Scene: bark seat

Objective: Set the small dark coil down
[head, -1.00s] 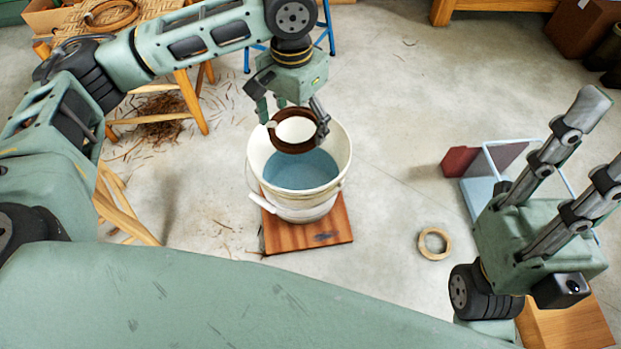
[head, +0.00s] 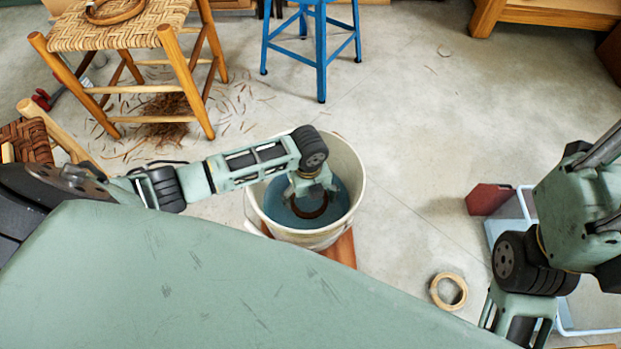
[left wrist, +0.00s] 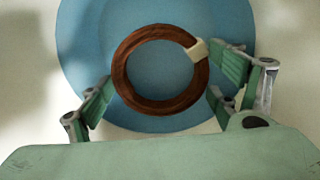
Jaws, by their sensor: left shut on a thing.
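The small dark coil (head: 309,215) is a brown ring with a pale wrap at one spot. My left gripper (head: 311,192) is shut on it and holds it inside the white bucket (head: 356,180), over the blue water (head: 338,205). In the left wrist view the coil (left wrist: 120,78) sits between the two fingers, with the blue round water surface (left wrist: 85,45) behind it. I cannot tell whether the coil touches the water. My right gripper (head: 604,185) is at the right edge, its fingertips cut off; its fingers stood apart and empty in the earlier frame.
The bucket stands on a wooden board (head: 343,248). A tan ring (head: 436,292) lies on the floor. A dark red block (head: 486,199) and a pale blue frame (head: 492,232) are at right. A woven-seat chair (head: 110,38) bears another coil (head: 92,14). A blue stool (head: 321,50) stands behind.

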